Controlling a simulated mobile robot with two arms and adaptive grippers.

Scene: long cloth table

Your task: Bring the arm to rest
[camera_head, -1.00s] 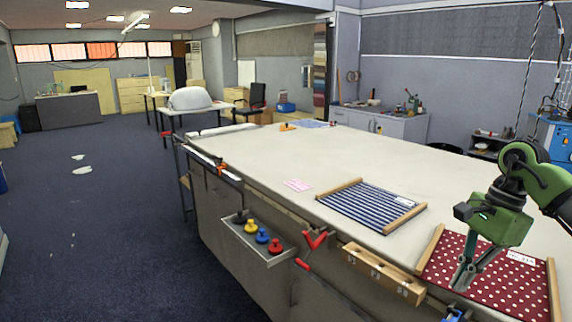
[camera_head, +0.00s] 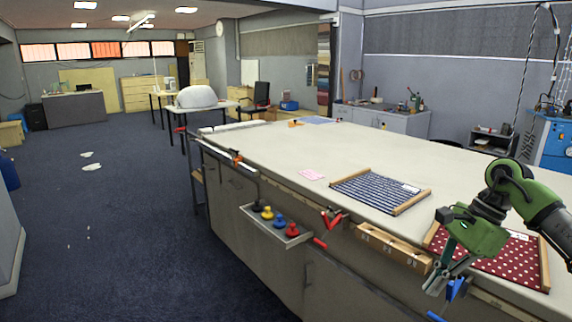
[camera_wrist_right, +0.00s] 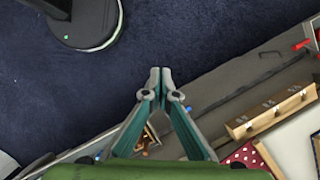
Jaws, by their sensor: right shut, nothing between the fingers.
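My right gripper (camera_head: 436,284) is green with grey fingers and hangs at the table's front edge, at the lower right of the head view. It is shut and empty. In the right wrist view its fingertips (camera_wrist_right: 160,72) meet over the dark blue floor, beside the table front. A red dotted cloth panel with wooden side bars (camera_head: 505,262) lies on the table just behind the gripper, partly hidden by my arm. My left gripper is not in view.
A striped panel (camera_head: 380,190) and a pink card (camera_head: 312,175) lie on the long table (camera_head: 290,148). A tray with coloured knobs (camera_head: 262,226), a red clamp (camera_head: 331,221), a wooden block rack (camera_head: 392,247) and a blue clamp (camera_head: 455,289) line the front edge. The floor at left is open.

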